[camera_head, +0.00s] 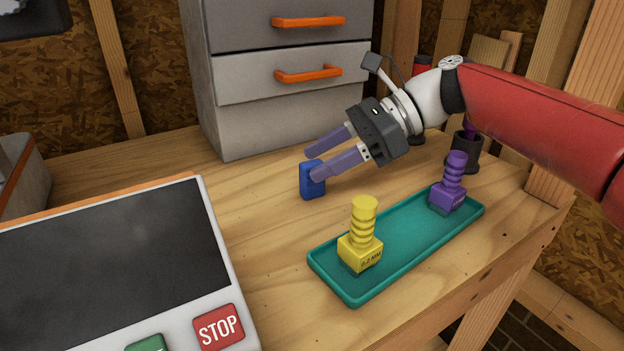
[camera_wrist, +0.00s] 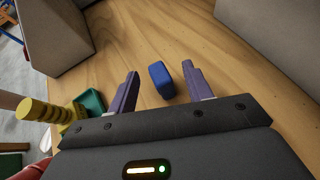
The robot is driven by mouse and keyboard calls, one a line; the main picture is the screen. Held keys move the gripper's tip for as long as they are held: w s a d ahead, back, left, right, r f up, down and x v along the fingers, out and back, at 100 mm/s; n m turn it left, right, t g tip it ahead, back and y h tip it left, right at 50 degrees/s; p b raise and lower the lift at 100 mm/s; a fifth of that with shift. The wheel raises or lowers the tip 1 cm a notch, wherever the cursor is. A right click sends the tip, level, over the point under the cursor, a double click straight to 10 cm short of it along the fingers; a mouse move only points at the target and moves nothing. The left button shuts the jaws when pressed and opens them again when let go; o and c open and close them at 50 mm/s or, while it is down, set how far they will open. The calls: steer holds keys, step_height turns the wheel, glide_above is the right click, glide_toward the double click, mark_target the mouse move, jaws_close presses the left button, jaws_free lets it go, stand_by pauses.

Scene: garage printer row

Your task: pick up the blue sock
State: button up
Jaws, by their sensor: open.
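The blue sock (camera_head: 311,188) is a small blue rounded block standing on the wooden bench, in front of the drawer cabinet. In the wrist view the sock (camera_wrist: 161,80) lies between my two purple fingers, nearer the right one, with a gap to the left one. My gripper (camera_head: 311,163) is open, its fingertips at the sock; in the head view the nearer finger covers part of its top. The gripper also shows in the wrist view (camera_wrist: 160,72). I cannot tell whether a finger touches the sock.
A teal tray (camera_head: 330,277) holds a yellow piece (camera_head: 361,235) and a purple piece (camera_head: 450,185). A dark cup (camera_head: 463,153) stands behind it. The grey drawer cabinet (camera_head: 235,90) is at the back. A panel with a STOP button (camera_head: 218,327) is at left.

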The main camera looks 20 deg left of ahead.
jaws_close()
steer(key=shift+r, duration=0.15)
